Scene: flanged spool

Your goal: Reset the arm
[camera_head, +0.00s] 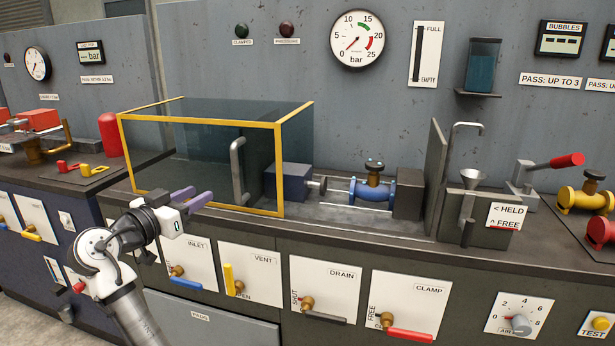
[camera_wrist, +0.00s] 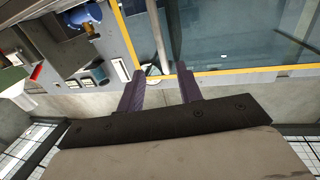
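My gripper (camera_head: 195,197) is at the left of the head view, in front of the lower left part of the yellow-framed guard (camera_head: 200,119). Its two purple fingers point right and are apart, with nothing seen between them. My white and black arm reaches up to it from the bottom edge. In the wrist view, my gripper (camera_wrist: 161,72) shows both fingers spread, with the guard's yellow edge (camera_wrist: 230,72) beyond the tips. I cannot tell whether a finger touches the guard.
A blue valve (camera_head: 372,189) sits in the fixture right of the guard. Below the bench edge are the INLET (camera_head: 178,270), VENT (camera_head: 238,281), DRAIN (camera_head: 307,303) and CLAMP (camera_head: 388,321) handles. A funnel (camera_head: 473,178) and a red-handled lever (camera_head: 566,160) stand at right.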

